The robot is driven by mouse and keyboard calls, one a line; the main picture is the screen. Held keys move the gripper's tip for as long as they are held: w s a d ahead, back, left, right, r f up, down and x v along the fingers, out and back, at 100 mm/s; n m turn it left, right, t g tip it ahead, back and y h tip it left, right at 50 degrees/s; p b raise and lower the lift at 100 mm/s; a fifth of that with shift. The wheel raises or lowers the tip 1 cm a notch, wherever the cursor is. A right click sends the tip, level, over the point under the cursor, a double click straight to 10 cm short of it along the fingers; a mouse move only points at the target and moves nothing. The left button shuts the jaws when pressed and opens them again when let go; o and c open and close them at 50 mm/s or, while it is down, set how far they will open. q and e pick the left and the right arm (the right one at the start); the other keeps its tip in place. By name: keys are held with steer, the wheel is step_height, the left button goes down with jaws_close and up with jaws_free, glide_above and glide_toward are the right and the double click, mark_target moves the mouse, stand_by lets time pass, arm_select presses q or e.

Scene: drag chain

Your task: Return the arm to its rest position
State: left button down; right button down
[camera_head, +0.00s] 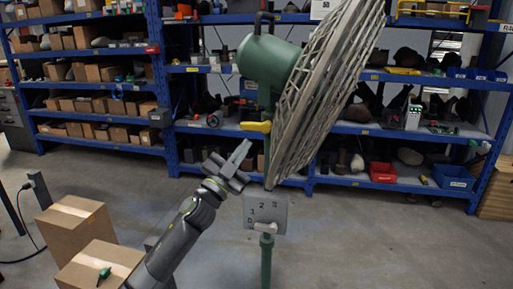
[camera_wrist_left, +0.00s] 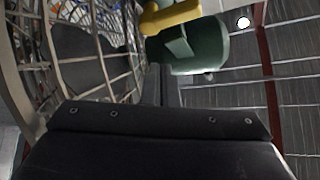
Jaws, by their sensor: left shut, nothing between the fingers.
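My left gripper (camera_head: 238,156) is shut and empty in the head view, at the end of my left arm reaching up from the bottom. Its fingers point up and to the right, below the yellow handle (camera_head: 256,127) of a large standing fan. In the left wrist view the shut fingers (camera_wrist_left: 160,84) point toward the fan's green motor housing (camera_wrist_left: 196,48), with the yellow handle (camera_wrist_left: 170,18) beside it and the cage (camera_wrist_left: 100,65) at left. I see no clear contact with the fan. My right gripper is not in view.
The fan's tilted cage (camera_head: 322,90) and numbered panel (camera_head: 265,212) stand close to the right of my gripper. Two cardboard boxes (camera_head: 75,222) stand at lower left, the nearer with a small green object (camera_head: 104,274). Blue shelves line the back. Floor at right is clear.

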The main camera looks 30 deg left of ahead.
arm_select(q)
steer(key=s+a+f+n+g+y+p, duration=0.1)
steer(key=a+f+n+g+y, duration=0.15)
steer(key=f, duration=0.85)
steer(key=a+f+n+g+y, duration=0.2)
steer(key=a+f+g, duration=0.1)
steer(key=f, duration=0.9)
steer(key=s+a+f+n+g+y+p, duration=0.1)
steer(key=a+f+n+g+y, duration=0.1)
steer(key=f, duration=0.9)
steer(key=s+f+n+g+p, duration=0.1)
steer(key=s+f+g, duration=0.2)
steer(key=s+f, duration=0.6)
steer(key=s+f+n+g, duration=0.1)
steer(key=s+f+g, duration=0.3)
steer(key=f, duration=0.8)
steer(key=s+d+f+g, duration=0.2)
steer(key=s+f, duration=0.4)
steer(key=s, duration=0.7)
steer(key=s+d+f+n+g+p, duration=0.1)
steer(key=s+d+f+g, duration=0.2)
steer(key=s, duration=1.1)
steer(key=s+d+f+n+g, duration=0.1)
steer(key=s+d+f+g, duration=0.2)
steer(key=s+f, duration=0.6)
steer(key=s+d+h, duration=0.1)
steer(key=s, duration=0.3)
steer(key=shift+s+d+p, duration=0.35)
steer(key=shift+p, duration=0.05)
